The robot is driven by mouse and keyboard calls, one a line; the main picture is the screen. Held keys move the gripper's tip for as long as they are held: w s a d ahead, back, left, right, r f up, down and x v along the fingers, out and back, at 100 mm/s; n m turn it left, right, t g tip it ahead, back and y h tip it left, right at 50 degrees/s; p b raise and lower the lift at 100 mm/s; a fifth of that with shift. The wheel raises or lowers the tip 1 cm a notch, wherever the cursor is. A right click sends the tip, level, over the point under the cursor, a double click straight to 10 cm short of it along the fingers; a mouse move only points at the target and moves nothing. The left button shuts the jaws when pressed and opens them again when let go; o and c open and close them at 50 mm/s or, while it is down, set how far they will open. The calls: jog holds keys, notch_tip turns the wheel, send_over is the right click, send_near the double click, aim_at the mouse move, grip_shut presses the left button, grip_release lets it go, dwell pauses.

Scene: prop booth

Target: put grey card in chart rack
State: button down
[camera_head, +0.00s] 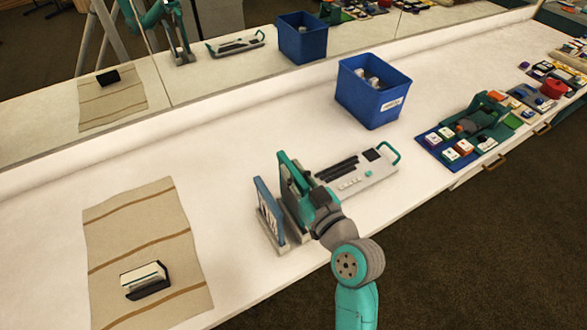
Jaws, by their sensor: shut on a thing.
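A chart rack (279,247) with a grey base stands on the white bench in front of my arm. A blue upright card (268,212) stands at its left side. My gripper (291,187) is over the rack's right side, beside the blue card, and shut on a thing. A grey upright panel (291,222) shows just below the teal fingers; it appears to be the grey card, but my gripper and wrist hide much of it. I cannot tell whether its lower edge is inside a slot or above it.
A keyed device (360,174) with a teal handle lies close right of my gripper. A blue bin (369,105) stands behind it. A beige mat (120,225) bears a black-and-white block (145,280). Trays with small items line the right. A mirror runs along the back.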

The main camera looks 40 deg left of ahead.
jog(key=shift+s+d+f, duration=0.1)
jog(key=shift+d+f, duration=0.05)
jog(key=shift+d, duration=0.1)
dwell(0.5)
jog(key=shift+f, duration=0.35)
dwell(0.8)
jog(key=shift+f, duration=1.6)
dwell(0.4)
jog(key=c, duration=1)
grip_release()
jog(key=shift+c, duration=0.2)
